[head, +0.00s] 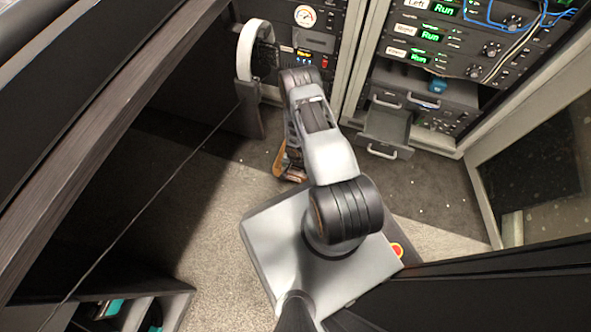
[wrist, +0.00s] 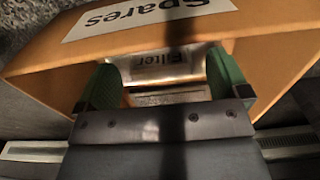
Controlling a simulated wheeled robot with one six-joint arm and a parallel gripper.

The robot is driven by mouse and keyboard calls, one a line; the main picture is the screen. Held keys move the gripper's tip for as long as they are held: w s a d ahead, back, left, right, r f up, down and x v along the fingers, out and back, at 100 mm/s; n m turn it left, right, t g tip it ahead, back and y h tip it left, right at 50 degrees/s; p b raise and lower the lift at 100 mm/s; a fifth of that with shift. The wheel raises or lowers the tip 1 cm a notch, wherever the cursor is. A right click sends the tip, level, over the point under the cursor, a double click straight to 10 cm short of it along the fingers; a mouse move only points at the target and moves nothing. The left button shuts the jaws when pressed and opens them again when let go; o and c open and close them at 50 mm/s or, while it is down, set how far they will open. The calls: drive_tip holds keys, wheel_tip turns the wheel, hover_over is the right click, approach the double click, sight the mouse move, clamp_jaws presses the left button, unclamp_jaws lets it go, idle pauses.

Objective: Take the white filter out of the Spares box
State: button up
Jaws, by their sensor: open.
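The Spares box (wrist: 50,72) is tan, with a white "Spares" label that reads upside down in the wrist view. A small part of the tan box (head: 281,160) shows on the floor in the head view, mostly hidden behind my arm. The white filter (wrist: 150,62), with a "Filter" label, lies inside the box opening. My gripper (wrist: 165,76) is open, with its green-padded fingers at the opening, one on each side of the filter. I cannot tell whether the pads touch it.
A rack with open drawers (head: 387,130) stands at the back right. A white headband-like loop (head: 246,48) hangs at the upper left by a dark panel. A long desk edge (head: 100,105) runs along the left. Carpet (head: 215,215) is clear left of my base.

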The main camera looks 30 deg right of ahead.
drive_tip(key=c, duration=1.1)
drive_tip(key=shift+o, duration=0.2)
